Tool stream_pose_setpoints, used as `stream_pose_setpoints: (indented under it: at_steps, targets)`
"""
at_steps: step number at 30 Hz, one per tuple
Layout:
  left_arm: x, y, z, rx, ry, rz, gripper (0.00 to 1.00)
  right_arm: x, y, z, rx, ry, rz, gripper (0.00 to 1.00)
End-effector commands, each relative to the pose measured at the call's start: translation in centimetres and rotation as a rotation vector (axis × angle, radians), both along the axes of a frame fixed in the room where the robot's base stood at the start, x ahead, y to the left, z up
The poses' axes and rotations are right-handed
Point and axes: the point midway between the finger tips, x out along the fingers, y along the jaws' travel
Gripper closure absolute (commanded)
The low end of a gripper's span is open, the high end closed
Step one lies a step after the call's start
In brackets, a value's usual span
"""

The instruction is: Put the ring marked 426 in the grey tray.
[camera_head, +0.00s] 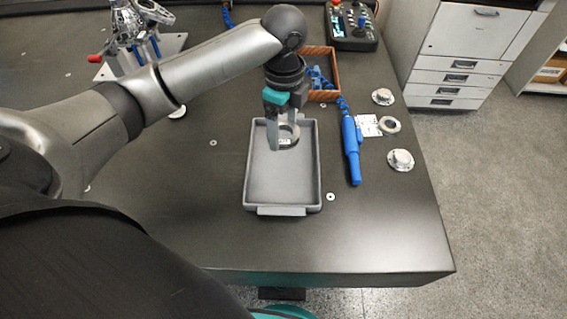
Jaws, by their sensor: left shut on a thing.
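The grey tray (254,165) lies flat on the dark table with its handle lip toward the near side. My left gripper (283,139) points down over the far part of the tray. It is shut on a metal ring (294,131) with a small pale label; the number is too small to read. The ring is within the tray's outline in the picture, near its far wall; I cannot tell whether it touches the tray floor. Another metal ring (390,125) lies on the table to the right. My right gripper is not in view.
A blue pen-shaped tool (352,150) with a coiled cord lies right of the tray. Two flanged metal parts (401,160) and a printed card (368,126) lie near the right edge. A brown box (325,94) stands behind the tray. The table in front is clear.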

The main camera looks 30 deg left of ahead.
Motion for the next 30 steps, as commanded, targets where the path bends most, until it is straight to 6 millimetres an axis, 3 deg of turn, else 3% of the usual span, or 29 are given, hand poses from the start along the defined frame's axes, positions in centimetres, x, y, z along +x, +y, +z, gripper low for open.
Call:
stream_pose_setpoints:
  at_steps: [5, 21, 30]
  targets:
    - [0.4, 0.2, -0.3, -0.003, -0.002, -0.064, 1.00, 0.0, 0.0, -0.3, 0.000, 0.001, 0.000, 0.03]
    - [0.4, 0.1, -13.4, -0.003, -0.001, -0.068, 1.00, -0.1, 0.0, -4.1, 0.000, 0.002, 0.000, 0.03]
    - [0.4, 0.2, -15.9, -0.002, -0.003, -0.069, 1.00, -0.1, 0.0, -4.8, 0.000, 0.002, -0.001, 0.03]
